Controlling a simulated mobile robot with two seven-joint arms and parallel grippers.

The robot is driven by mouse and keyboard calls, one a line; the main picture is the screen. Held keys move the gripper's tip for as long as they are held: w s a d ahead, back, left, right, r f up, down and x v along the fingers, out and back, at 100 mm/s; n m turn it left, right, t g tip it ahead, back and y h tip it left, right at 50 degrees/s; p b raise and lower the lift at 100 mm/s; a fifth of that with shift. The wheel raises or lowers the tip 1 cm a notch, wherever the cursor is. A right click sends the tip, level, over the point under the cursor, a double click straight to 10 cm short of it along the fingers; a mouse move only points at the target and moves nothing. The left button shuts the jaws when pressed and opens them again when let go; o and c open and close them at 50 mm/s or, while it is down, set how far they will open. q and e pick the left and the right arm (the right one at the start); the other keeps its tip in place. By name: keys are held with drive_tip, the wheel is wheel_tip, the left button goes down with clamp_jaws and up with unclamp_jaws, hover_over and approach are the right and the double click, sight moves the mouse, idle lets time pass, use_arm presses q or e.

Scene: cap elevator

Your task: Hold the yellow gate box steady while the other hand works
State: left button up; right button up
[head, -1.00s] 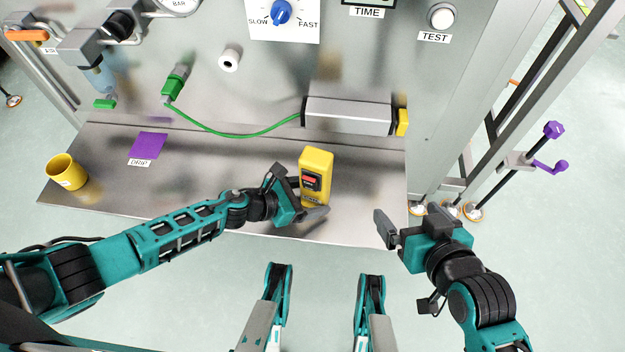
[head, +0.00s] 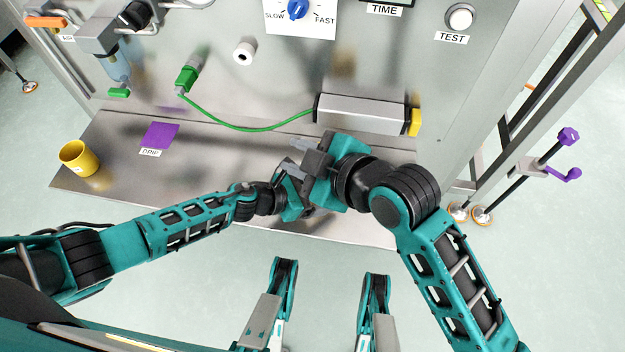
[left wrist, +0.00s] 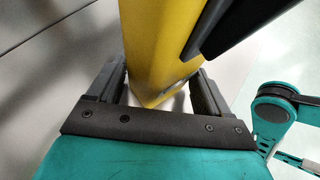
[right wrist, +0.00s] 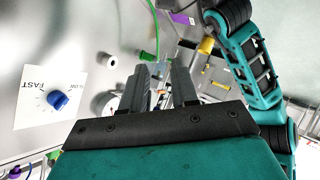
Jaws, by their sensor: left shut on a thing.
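The yellow gate box (left wrist: 158,45) stands between the fingers of my left gripper in the left wrist view, and the gripper is shut on it. In the head view my left gripper (head: 292,198) is low over the steel shelf, and the box is hidden there behind my right gripper (head: 298,157). My right gripper is open, with a gap and nothing held between its fingers in the right wrist view (right wrist: 165,82). One of its dark fingers crosses the upper right of the left wrist view, close in front of the box; whether they touch I cannot tell.
A yellow cup (head: 79,159) stands at the shelf's left end, near a purple square (head: 160,135) labelled DRIP. A grey cylinder block (head: 362,113) with a yellow end and a green hose (head: 240,128) sits on the panel behind. The shelf's left middle is clear.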

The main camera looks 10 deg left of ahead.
drive_tip(key=s+a+r+n+g, duration=0.1)
drive_tip(key=a+n, duration=0.1)
drive_tip(key=n, duration=0.1)
drive_tip(key=s+a+r+n+g, duration=0.1)
drive_tip(key=s+a+n, duration=0.1)
drive_tip(key=a+n, duration=0.1)
drive_tip(key=s+a+r+n+g, duration=0.1)
drive_tip(key=a+n, duration=0.2)
drive_tip(key=shift+s+r, duration=0.3)
drive_tip(key=c, duration=0.4)
drive_tip(key=s+a+n, duration=0.1)
drive_tip(key=n, duration=0.2)
drive_tip(key=s+n+g+h, duration=0.1)
drive_tip(key=s+n, duration=0.1)
drive_tip(key=n, duration=0.1)
drive_tip(key=s+a+n+g, duration=0.1)
drive_tip(key=n, duration=0.2)
drive_tip(key=shift+s+a+f+h, duration=0.2)
drive_tip(key=shift+s+a+h, duration=0.1)
drive_tip(key=shift+s+h, duration=0.1)
clamp_jaws()
drive_tip(key=w+d+f+n+t+h, duration=0.1)
drive_tip(key=d+f+n+h, duration=0.1)
drive_tip(key=d+n+h, duration=0.2)
drive_tip(key=w+d+f+n+t+h, duration=0.1)
drive_tip(key=d+n+h, duration=0.4)
drive_tip(key=n, duration=0.6)
drive_tip(key=shift+w+d+f+t, duration=0.35)
drive_tip(key=shift+d+f+t, duration=0.25)
drive_tip(key=shift+f, duration=0.2)
